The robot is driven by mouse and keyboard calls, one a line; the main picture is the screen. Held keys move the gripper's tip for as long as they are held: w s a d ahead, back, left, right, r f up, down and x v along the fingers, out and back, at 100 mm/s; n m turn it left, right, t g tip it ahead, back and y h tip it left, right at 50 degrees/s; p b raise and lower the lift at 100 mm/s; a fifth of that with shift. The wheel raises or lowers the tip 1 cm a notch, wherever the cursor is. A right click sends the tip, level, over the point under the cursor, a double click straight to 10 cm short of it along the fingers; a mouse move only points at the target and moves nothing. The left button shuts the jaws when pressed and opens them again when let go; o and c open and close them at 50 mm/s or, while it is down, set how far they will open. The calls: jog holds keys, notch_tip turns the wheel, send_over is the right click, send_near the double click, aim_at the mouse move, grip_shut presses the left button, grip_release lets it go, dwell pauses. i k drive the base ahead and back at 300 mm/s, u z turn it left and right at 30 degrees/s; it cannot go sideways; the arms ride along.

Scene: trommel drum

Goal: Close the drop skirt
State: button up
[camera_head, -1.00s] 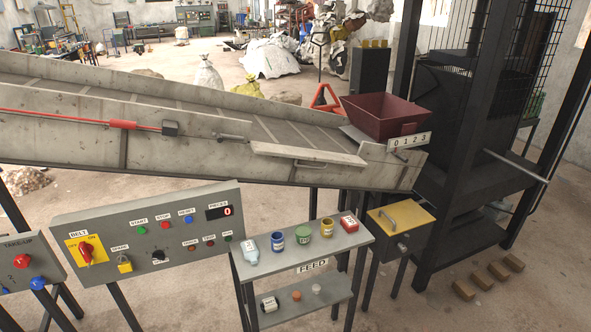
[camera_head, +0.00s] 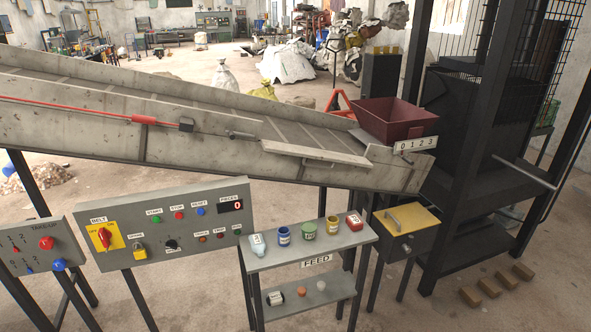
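A pale hinged flap (camera_head: 315,152) is on the near side wall of the inclined conveyor (camera_head: 215,154), left of the dark red hopper (camera_head: 396,123). It looks like the drop skirt. Its long panel stands out from the wall at a tilt, leaving the belt's edge exposed behind it. A small latch-like handle (camera_head: 241,135) is on the wall just left of the flap. My gripper is not in view, and nothing touches the flap.
Below the conveyor stand the belt control panel (camera_head: 165,227), the take-up panel (camera_head: 40,246) and the feed shelf (camera_head: 275,257) with small containers. A yellow-topped box (camera_head: 407,219) and dark steel frame (camera_head: 472,150) are at right.

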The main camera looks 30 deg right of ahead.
aim_at(304, 153)
jog(key=u, duration=1.05)
jog(key=k, duration=1.7)
jog(key=z, duration=0.45)
jog(key=i, duration=1)
jog(key=u, duration=0.1)
